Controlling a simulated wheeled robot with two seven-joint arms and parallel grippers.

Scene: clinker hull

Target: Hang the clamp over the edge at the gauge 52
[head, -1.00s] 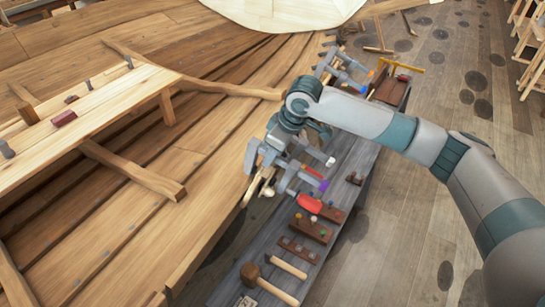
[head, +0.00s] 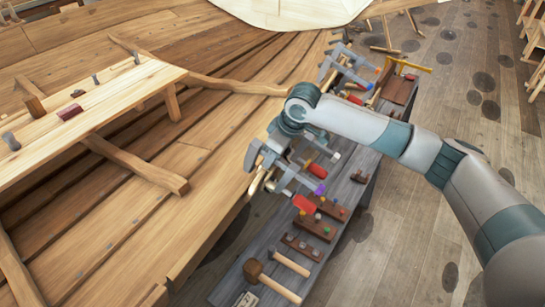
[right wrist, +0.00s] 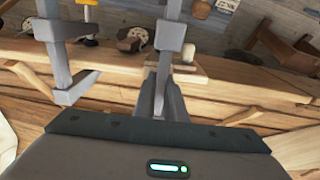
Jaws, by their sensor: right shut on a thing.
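My right gripper (head: 268,163) is shut on a grey metal clamp (head: 252,156) above the seam between the hull and the tool bench. In the right wrist view the fingers (right wrist: 161,98) show at the middle, with grey clamp bars (right wrist: 58,50) beyond them. The upper edge of the wooden hull (head: 208,240) runs just left of the gripper. I cannot tell whether the clamp touches it. No gauge number 52 is readable. My left gripper is out of view.
The grey tool bench (head: 348,190) holds more clamps, a red-handled tool (head: 304,204), wooden blocks with coloured pegs (head: 315,229) and a mallet (head: 270,282). A plank (head: 110,100) on supports crosses the hull at left.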

